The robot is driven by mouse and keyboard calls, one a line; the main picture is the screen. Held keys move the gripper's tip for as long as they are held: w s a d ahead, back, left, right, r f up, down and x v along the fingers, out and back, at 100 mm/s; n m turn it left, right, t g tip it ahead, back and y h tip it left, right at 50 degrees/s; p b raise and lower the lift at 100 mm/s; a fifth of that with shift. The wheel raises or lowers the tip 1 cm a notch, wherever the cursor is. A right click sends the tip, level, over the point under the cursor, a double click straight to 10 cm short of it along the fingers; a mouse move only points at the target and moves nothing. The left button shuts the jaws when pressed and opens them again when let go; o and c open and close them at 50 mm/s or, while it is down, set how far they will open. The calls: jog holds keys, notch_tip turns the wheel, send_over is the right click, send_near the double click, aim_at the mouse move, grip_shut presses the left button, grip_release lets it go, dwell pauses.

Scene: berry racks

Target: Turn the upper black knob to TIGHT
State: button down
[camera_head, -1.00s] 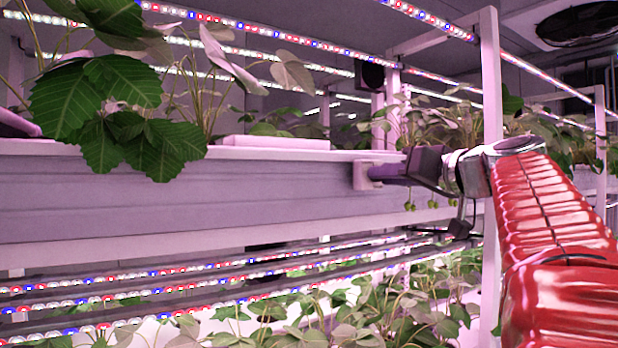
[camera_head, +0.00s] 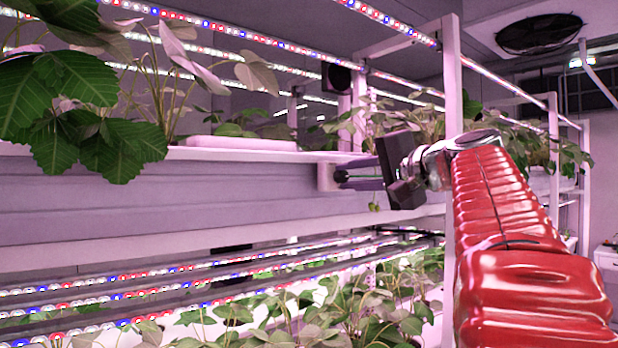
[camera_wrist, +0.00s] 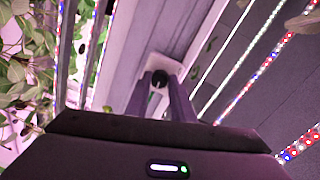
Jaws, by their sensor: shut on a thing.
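A black knob (camera_wrist: 159,79) with a small light mark shows in the wrist view, in front of a pale square plate (camera_wrist: 165,63) on the rack's side. My gripper (camera_wrist: 162,82) reaches up to it, with one finger on each side, and is shut on it. In the head view, my gripper (camera_head: 345,178) meets the pale block (camera_head: 327,176) at the right end of the long trough. There, the fingers hide the knob. I cannot read any TIGHT marking, nor tell which way the knob points.
The long trough (camera_head: 150,205) runs along the left, with leafy plants (camera_head: 85,110) overhanging its rim. A white rack post (camera_head: 452,110) stands close behind my arm. LED strips (camera_head: 150,285) and more plants (camera_head: 330,310) lie below. A ceiling fan (camera_head: 538,33) is at the upper right.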

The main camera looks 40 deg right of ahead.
jog(key=m, duration=0.5)
jog(key=shift+d+f, duration=0.15)
jog(key=shift+d, duration=0.05)
jog(key=shift+f, duration=0.1)
dwell(0.4)
jog(key=c, duration=1.9)
grip_release()
jog(key=o, duration=0.4)
jog(key=shift+y, duration=0.3)
jog(key=shift+c, duration=0.2)
jog(key=shift+r, duration=0.2)
jog(key=s, duration=1.3)
jog(key=shift+s+d+r, duration=0.25)
jog(key=shift+s+r, duration=0.1)
jog(key=shift+r, duration=0.05)
